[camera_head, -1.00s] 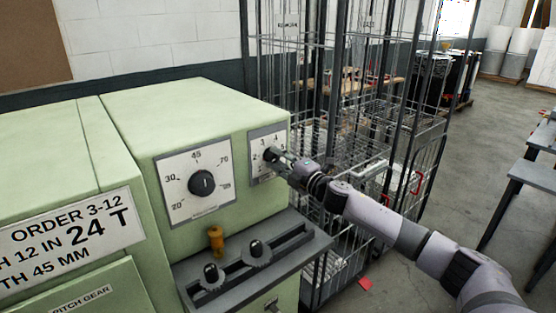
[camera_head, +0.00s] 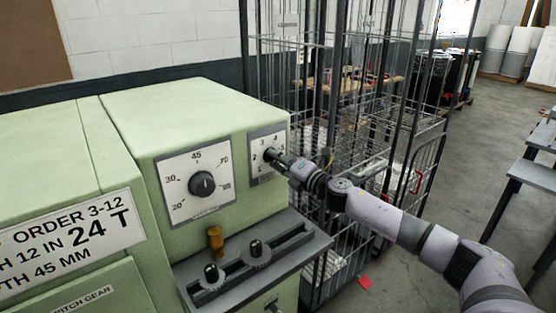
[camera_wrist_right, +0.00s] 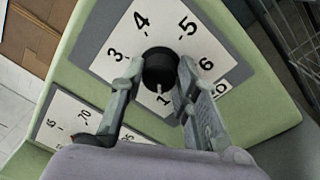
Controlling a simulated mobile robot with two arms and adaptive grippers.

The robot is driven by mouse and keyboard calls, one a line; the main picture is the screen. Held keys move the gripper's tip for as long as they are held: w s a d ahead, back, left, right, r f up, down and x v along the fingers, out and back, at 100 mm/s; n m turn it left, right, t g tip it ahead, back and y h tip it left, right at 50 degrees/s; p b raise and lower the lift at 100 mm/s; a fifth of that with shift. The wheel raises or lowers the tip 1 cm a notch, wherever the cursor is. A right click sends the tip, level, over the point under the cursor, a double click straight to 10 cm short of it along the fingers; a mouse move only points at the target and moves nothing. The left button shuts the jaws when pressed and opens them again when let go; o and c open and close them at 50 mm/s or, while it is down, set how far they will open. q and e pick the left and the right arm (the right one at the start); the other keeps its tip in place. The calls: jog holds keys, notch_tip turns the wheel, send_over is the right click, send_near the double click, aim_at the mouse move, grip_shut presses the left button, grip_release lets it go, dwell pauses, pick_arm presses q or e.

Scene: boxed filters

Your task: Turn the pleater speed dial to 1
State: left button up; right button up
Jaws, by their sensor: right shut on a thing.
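The small black dial knob (camera_head: 270,155) sits on a white number plate at the right end of the green machine's front. In the right wrist view the knob (camera_wrist_right: 160,68) is ringed by numbers including 3, 4, 5, 6 and 1, and its pale mark points toward the 1. My right gripper (camera_head: 277,158) is shut on the knob, with one finger on each side. Its fingers (camera_wrist_right: 157,78) also show in the wrist view and cover part of the plate, including the place of the 2. The plate's caption is not readable. My left gripper is not in view.
A larger dial (camera_head: 202,184) marked 20 to 70 and beyond is left of the gripped one. A grey ledge (camera_head: 300,243) with two black slider knobs juts out below. A wire cage cart (camera_head: 420,175) stands close behind my right arm.

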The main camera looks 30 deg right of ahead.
jog(key=shift+f, duration=0.15)
jog(key=o, duration=1.2)
jog(key=shift+c, duration=0.2)
jog(key=s+d, duration=0.1)
jog(key=s, duration=1.1)
jog(key=shift+d, duration=0.35)
